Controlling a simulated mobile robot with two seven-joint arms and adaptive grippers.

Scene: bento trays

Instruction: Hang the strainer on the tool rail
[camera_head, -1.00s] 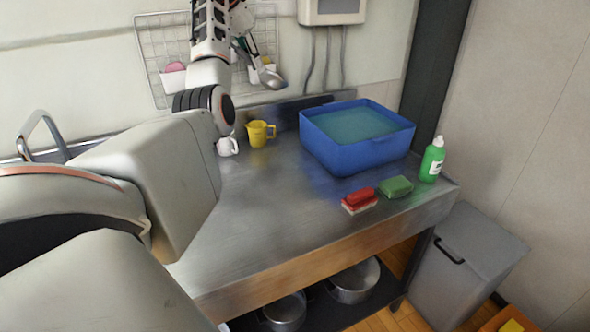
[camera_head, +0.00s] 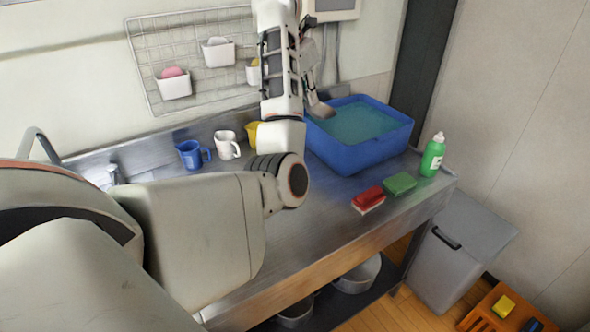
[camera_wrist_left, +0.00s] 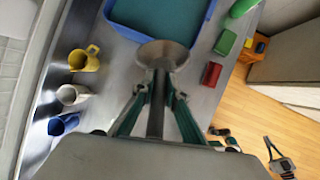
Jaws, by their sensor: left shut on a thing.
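The strainer (camera_head: 320,109) shows in the head view as a metal bowl hanging below my left gripper (camera_head: 309,75), in front of the blue tub's left side. In the left wrist view the strainer's bowl (camera_wrist_left: 163,54) points away from me, near the tub's rim. Its dark handle runs back between the green-sided fingers of my left gripper (camera_wrist_left: 159,95), which are shut on it. A wire grid (camera_head: 143,60) hangs on the wall left of my arm. I cannot make out a separate tool rail.
The blue tub (camera_head: 358,157) of water stands at the back right of the steel counter (camera_head: 325,225). Blue (camera_head: 189,155), white (camera_head: 226,145) and yellow (camera_head: 251,134) cups stand left. Red (camera_head: 368,198) and green (camera_head: 400,184) sponges and a green bottle (camera_head: 432,157) are right.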

